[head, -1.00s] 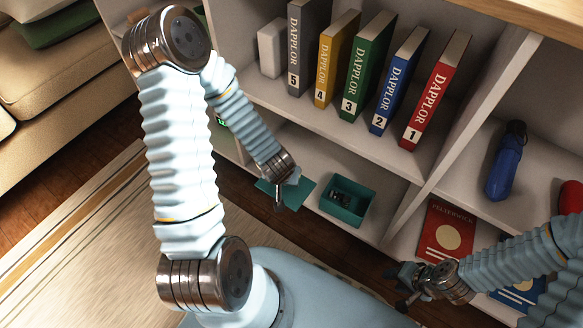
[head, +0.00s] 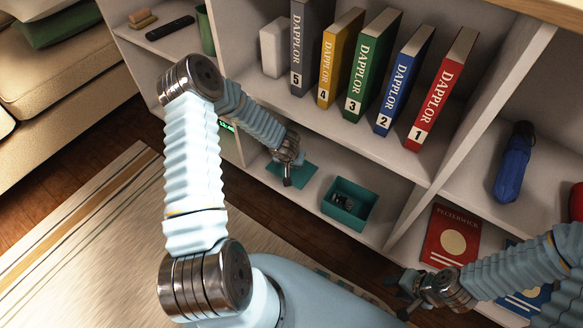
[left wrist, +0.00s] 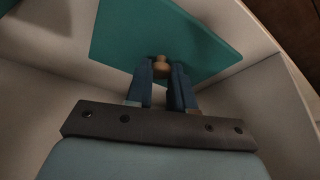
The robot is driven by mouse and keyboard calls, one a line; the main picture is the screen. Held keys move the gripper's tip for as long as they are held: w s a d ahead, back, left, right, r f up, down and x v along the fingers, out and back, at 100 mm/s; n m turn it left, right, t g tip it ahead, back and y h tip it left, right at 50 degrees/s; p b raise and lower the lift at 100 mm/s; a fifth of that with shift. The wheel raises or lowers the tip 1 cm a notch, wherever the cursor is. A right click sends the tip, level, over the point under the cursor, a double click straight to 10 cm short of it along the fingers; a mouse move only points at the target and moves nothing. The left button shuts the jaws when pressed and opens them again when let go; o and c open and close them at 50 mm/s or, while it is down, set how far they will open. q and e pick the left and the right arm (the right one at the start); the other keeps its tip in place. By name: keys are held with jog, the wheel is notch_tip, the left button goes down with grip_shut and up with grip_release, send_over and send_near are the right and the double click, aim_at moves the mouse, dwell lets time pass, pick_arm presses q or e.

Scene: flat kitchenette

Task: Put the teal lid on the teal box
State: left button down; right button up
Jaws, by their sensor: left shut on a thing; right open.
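The teal box (head: 368,213) stands open on the low shelf, with a small dark item inside it. The teal lid (head: 303,172) is a flat square panel just left of the box, partly hidden by my left gripper. My left gripper (head: 288,181) is shut on the lid's round wooden knob (left wrist: 161,67). The left wrist view shows the lid (left wrist: 150,30) beyond the fingers (left wrist: 161,72). I cannot tell whether the lid touches the shelf. My right gripper (head: 402,296) is open and empty, low in front of the shelf.
Several numbered books (head: 372,70) stand on the shelf above, close over the box and lid. An upright divider (head: 440,175) is right of the box.

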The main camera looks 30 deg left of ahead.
pick_arm(q)
jog(key=shift+s+f, duration=0.1)
jog(key=shift+f, duration=0.95)
jog(key=shift+f, duration=0.2)
jog(key=c, duration=1)
grip_release()
